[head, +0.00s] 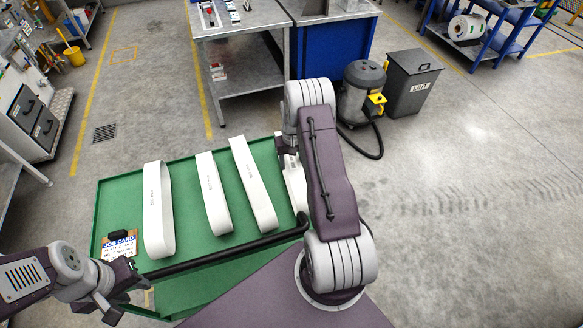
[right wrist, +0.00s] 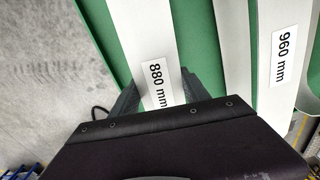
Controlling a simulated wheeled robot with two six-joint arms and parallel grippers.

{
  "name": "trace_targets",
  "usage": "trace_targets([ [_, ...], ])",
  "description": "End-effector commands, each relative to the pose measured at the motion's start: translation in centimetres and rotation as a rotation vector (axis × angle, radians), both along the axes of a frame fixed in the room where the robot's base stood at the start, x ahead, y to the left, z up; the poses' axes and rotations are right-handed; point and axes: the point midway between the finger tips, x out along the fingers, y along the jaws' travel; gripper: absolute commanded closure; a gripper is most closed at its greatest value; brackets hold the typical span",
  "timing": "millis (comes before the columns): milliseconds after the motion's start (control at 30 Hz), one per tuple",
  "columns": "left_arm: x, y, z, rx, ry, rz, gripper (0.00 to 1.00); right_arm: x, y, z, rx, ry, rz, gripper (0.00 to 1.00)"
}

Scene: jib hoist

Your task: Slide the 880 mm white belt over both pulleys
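The 880 mm white belt (right wrist: 150,45) lies in the right wrist view with its label facing up. It also shows in the head view (head: 296,187) at the right end of the green tray (head: 185,267), partly hidden by my right arm. My right gripper (right wrist: 157,88) is at this belt, with one dark finger beside each long edge. I cannot tell whether the fingers press on it. My left gripper (head: 122,296) is open and empty near the tray's front left corner. No pulleys can be made out.
The 960 mm belt (right wrist: 283,60) lies right beside the 880 mm one. Further white belts (head: 158,210) (head: 213,193) lie on the tray, with a job card (head: 119,246) at its left. A grey workbench (head: 240,72), vacuum (head: 358,98) and lint bin (head: 411,85) stand behind. The right floor is clear.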

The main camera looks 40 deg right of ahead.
Motion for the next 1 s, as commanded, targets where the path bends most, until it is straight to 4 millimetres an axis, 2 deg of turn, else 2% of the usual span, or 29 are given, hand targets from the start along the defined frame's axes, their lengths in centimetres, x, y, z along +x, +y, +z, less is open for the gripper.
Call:
trace_targets([
  [33, 0.0, 0.0, 0.0, 0.0, 0.0, 0.0, 0.64, 0.0, 0.0, 0.0, 0.0, 0.0, 0.0, 0.66],
  [100, 0.0, 0.0, 0.0, 0.0, 0.0, 0.0, 0.64, 0.0, 0.0, 0.0, 0.0, 0.0, 0.0, 0.86],
  [267, 0.0, 0.0, 0.3, 0.0, 0.0, 0.0, 0.64, 0.0, 0.0, 0.4, 0.0, 0.0, 0.0, 0.86],
  [1000, 0.0, 0.0, 5.6, 0.0, 0.0, 0.0, 0.64, 0.0, 0.0, 7.6, 0.0, 0.0, 0.0, 0.86],
])
